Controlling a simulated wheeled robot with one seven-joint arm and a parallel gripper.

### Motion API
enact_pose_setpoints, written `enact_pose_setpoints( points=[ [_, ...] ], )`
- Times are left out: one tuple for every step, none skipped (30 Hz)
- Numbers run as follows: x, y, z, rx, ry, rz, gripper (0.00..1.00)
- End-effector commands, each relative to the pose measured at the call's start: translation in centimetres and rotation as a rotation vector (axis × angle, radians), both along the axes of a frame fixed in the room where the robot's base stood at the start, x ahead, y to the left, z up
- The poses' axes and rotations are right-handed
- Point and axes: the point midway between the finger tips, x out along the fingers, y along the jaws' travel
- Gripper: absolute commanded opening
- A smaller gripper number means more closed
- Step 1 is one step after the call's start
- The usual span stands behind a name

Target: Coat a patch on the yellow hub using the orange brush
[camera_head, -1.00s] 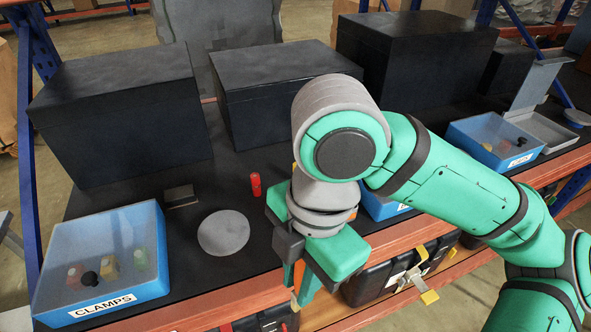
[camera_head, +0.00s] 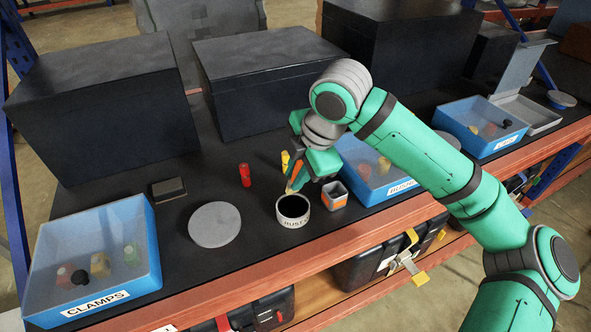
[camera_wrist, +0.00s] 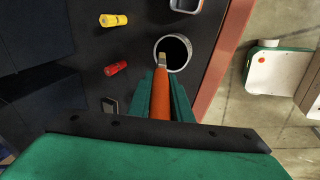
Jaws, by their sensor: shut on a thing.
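My gripper (camera_head: 300,172) is shut on the orange brush (camera_wrist: 160,98), whose bristle end points away from the jaws. In the wrist view the brush tip overlaps the near rim of a round pot (camera_wrist: 175,48) with a dark inside. The same pot (camera_head: 293,221), with a partly readable label, stands below the brush in the head view. I cannot tell whether tip and pot touch. A small upright yellow cylinder (camera_head: 285,160), perhaps the yellow hub, stands behind the gripper; it also shows in the wrist view (camera_wrist: 113,20). No coated patch is discernible on it.
A red cylinder (camera_head: 245,175) stands left of the brush. A square orange-and-grey container (camera_head: 334,196) stands right of the pot. A grey disc (camera_head: 215,224) and a blue CLAMPS bin (camera_head: 152,262) lie left. Another blue bin (camera_head: 372,194) is right. Large dark boxes (camera_head: 262,98) line the back.

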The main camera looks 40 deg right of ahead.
Motion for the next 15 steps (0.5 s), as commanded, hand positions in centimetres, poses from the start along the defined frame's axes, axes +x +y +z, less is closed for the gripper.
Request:
enact_pose_setpoints(
  points=[
    [-0.1, 0.0, -0.5, 0.000, 0.001, 0.000, 0.00],
    [-0.1, 0.0, -0.8, 0.001, 0.001, 0.000, 0.00],
    [-0.1, 0.1, -1.2, 0.001, 0.001, 0.001, 0.00],
    [-0.1, 0.1, -1.5, 0.002, 0.000, 0.002, 0.00],
    [-0.1, 0.1, -1.8, 0.002, 0.000, 0.002, 0.00],
    [-0.1, 0.1, -2.2, 0.001, 0.001, 0.001, 0.00],
    [-0.1, 0.1, -2.5, 0.001, 0.001, 0.001, 0.00],
    [-0.1, 0.1, -2.7, 0.001, 0.000, 0.000, 0.00],
    [0.0, 0.1, -3.0, 0.001, 0.000, 0.000, 0.00],
    [-0.1, 0.1, -3.3, 0.002, 0.000, 0.001, 0.00],
    [-0.1, 0.1, -3.5, 0.002, 0.000, 0.001, 0.00],
    [-0.1, 0.1, -3.7, 0.001, 0.001, 0.000, 0.00],
    [-0.1, 0.1, -3.9, 0.001, 0.001, 0.001, 0.00],
    [-0.1, 0.1, -4.0, 0.001, 0.001, 0.001, 0.00],
    [-0.1, 0.1, -4.1, 0.001, 0.000, 0.001, 0.00]
  ],
)
